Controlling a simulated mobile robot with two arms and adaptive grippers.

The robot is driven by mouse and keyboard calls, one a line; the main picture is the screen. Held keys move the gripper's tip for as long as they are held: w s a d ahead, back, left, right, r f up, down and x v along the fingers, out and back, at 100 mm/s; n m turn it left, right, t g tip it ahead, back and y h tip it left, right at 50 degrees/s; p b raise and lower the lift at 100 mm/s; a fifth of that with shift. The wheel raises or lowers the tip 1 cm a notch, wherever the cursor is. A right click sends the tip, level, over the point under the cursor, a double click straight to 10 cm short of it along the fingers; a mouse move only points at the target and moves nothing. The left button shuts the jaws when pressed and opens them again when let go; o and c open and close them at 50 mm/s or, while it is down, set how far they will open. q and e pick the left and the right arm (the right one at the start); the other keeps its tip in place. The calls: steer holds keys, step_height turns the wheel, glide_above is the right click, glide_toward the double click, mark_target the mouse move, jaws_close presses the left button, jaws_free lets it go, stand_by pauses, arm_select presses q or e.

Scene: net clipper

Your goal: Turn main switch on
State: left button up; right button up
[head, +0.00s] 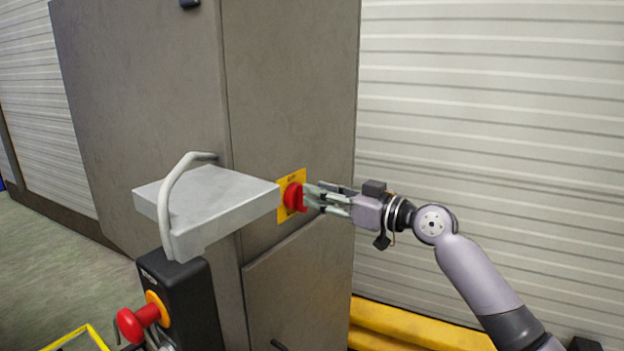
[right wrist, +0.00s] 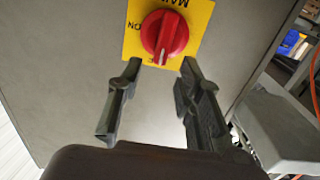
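The main switch is a red rotary knob (head: 293,196) on a yellow plate (head: 284,212), on the side of the grey cabinet. In the right wrist view the red knob (right wrist: 164,36) sits at the top on its yellow plate (right wrist: 200,14). The plate's lettering looks upside down there, with "ON" to the left of the knob. The knob's grip ridge runs roughly up and down, tilted slightly. My right gripper (head: 309,195) points at the knob; its fingers (right wrist: 160,66) are apart, with their tips just short of or beside the knob. Contact cannot be told. My left gripper is out of view.
The grey cabinet (head: 290,90) stands before a ribbed white wall (head: 490,120). A grey box with a curved handle (head: 235,195) and a black post with a red button (head: 132,325) stand at front left. A yellow barrier (head: 400,325) lies low behind my right arm.

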mark_target(299, 198)
steer(key=x, duration=0.3)
steer(key=shift+p, duration=0.35)
steer(key=shift+s+d, duration=0.1)
steer(key=shift+c, duration=0.3)
jaws_close()
